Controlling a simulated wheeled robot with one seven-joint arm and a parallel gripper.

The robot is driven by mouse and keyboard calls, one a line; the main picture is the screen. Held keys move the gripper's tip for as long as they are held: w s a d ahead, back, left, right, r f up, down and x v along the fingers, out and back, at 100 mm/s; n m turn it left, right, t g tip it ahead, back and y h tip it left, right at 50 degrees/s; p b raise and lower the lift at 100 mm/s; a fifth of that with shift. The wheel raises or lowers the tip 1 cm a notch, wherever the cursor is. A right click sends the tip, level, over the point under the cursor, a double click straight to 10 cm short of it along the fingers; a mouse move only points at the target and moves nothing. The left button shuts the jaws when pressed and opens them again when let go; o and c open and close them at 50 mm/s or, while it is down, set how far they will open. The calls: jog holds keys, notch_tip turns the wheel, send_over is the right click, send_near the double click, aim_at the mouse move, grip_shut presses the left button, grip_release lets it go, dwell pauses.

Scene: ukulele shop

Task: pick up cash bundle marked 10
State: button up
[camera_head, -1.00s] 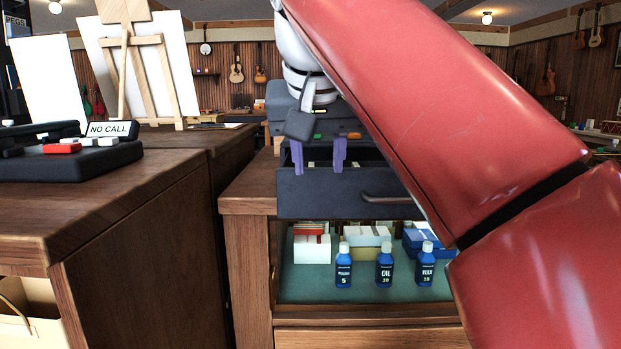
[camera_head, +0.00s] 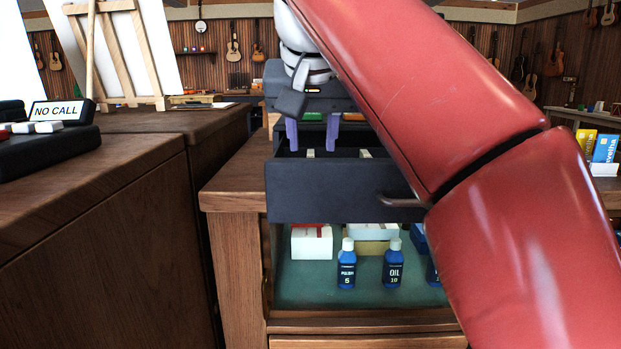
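The cash bundle marked 10 cannot be made out in this view. The fingertips appear just above the drawer front's top edge.
Below the drawer, a shelf (camera_head: 310,290) holds a polish bottle (camera_head: 347,265), an oil bottle (camera_head: 393,265) and white boxes (camera_head: 312,243). At left is a wooden cabinet (camera_head: 110,225) with a "NO CALL" sign (camera_head: 58,111). My red arm covers much of the right side.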

aim_at(310, 154)
jog(key=x, duration=0.1)
jog(key=b+x, duration=0.1)
jog(key=x, duration=0.1)
jog(key=shift+s+a+f, duration=0.1)
jog(key=shift+s+f, duration=0.1)
jog(key=shift+f, duration=0.05)
jog(key=shift+w+f, duration=0.3)
jog(key=shift+w, duration=0.05)
jog(key=shift+c, duration=0.5)
grip_shut()
jog(key=shift+r, duration=0.15)
jog(key=shift+r+p, duration=0.95)
jog(key=shift+p, duration=0.1)
